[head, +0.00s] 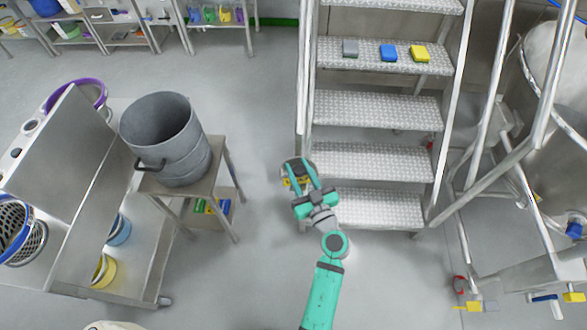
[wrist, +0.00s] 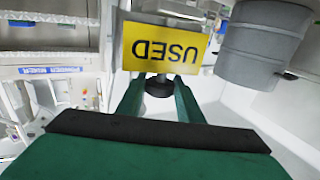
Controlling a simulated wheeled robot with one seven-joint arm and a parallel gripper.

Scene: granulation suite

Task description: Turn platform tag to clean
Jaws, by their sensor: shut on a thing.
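The platform tag (wrist: 165,48) is a yellow plate with black lettering that reads USED, upside down in the wrist view. In the head view only a small yellow part of it (head: 297,182) shows at my fingertips, by the foot of the steps. My gripper (head: 298,176) is shut on the tag at a dark round knob-like part (wrist: 159,86), which sits between the two green fingers in the wrist view (wrist: 158,92). The lettering is hidden in the head view. No face reading clean is visible.
Metal platform steps (head: 375,160) rise just right of my gripper, with grey, blue and yellow blocks (head: 420,53) on an upper tread. A grey bucket (head: 165,140) stands on a small table (head: 180,185) to the left. Open floor (head: 250,100) lies between table and steps.

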